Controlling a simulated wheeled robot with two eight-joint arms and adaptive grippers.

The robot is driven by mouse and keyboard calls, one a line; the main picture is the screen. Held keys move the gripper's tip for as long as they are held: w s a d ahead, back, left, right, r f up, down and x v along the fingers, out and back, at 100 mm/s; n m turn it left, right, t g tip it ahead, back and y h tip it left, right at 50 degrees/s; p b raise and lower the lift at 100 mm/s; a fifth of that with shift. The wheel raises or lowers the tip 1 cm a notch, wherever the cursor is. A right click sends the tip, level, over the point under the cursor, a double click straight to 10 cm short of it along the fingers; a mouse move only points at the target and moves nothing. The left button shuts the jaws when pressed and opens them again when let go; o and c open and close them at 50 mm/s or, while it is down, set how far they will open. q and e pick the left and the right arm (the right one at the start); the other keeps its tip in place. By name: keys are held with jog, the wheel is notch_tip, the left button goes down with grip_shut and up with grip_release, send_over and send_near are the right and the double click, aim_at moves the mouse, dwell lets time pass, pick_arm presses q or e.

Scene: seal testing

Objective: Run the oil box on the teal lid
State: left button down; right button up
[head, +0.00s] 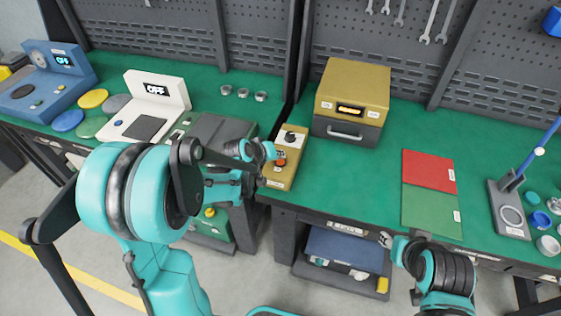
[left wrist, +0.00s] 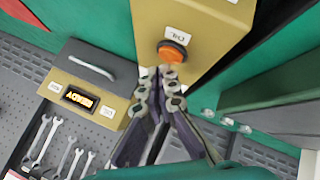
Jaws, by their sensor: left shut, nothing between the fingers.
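The oil box seems to be the yellow and dark box (head: 351,92) at the back of the green bench, its handled front closed and its display lit orange. In the left wrist view the box (left wrist: 98,84) shows a display starting "ACTI". In front of it stands a yellow control box (head: 291,145) with a black knob and an orange button (left wrist: 173,52). My left gripper (head: 275,153) is shut and empty, its fingertips (left wrist: 163,75) close to the button; contact cannot be told. My right gripper (head: 387,240) is small at the bench's front edge. No lid shows in the closed box.
A red and green mat (head: 431,208) lies right of the oil box. A stand with a blue lever (head: 510,210) and several small round parts, one teal (head: 531,198), are at far right. A white device (head: 152,112) reading OFF and coloured discs are left. Bench between oil box and mat is clear.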

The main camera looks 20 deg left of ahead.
aim_at(279, 162)
pick_arm(q)
jog(key=shift+f, duration=0.3)
jog(key=shift+f+b, duration=0.35)
jog(key=shift+b, duration=0.2)
dwell(0.3)
jog(key=shift+r, duration=0.1)
jog(key=shift+r+p, duration=0.6)
jog(key=shift+r, duration=0.1)
notch_tip(279, 162, up, 5)
jog(key=p, duration=0.4)
jog(key=shift+r, duration=0.1)
dwell(0.4)
dwell(2.3)
